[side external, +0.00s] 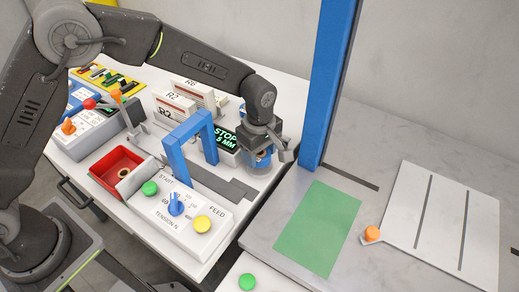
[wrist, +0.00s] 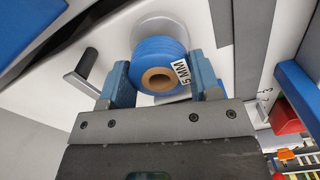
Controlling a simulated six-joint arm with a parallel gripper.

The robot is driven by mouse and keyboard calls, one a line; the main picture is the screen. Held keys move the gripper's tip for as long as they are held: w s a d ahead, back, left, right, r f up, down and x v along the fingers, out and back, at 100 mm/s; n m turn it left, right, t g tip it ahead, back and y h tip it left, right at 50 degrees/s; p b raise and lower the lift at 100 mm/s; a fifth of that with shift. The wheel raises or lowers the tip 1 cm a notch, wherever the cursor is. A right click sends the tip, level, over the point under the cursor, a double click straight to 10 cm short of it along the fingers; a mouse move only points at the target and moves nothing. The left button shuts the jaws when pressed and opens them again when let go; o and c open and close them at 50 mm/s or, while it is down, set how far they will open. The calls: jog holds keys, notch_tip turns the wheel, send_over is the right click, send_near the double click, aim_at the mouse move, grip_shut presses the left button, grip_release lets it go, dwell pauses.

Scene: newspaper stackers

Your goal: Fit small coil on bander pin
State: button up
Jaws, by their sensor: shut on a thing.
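My gripper (wrist: 161,85) is shut on a small blue coil (wrist: 160,62), with a blue-grey finger on each side of it. The coil has a brown cardboard core with a dark hole and a white label ending in "5 MM". In the side view, the gripper (side external: 266,145) and coil (side external: 257,161) are at the right end of the bander, beside its display. A pale round disc (wrist: 165,25) shows behind the coil in the wrist view. I cannot make out the pin, nor whether the coil is around it.
The bander's blue arch (side external: 186,140) and green-lettered display (side external: 225,138) stand left of the gripper. A red bin (side external: 118,170) holds a brown ring. A dark crank handle (wrist: 86,66) shows in the wrist view. A blue post (side external: 331,85) rises close to the right.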

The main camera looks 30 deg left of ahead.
jog(key=shift+f, duration=1.05)
jog(key=o, duration=1)
jog(key=shift+o, duration=0.2)
notch_tip(320, 180, up, 21)
dwell(0.5)
jog(key=shift+f, duration=0.1)
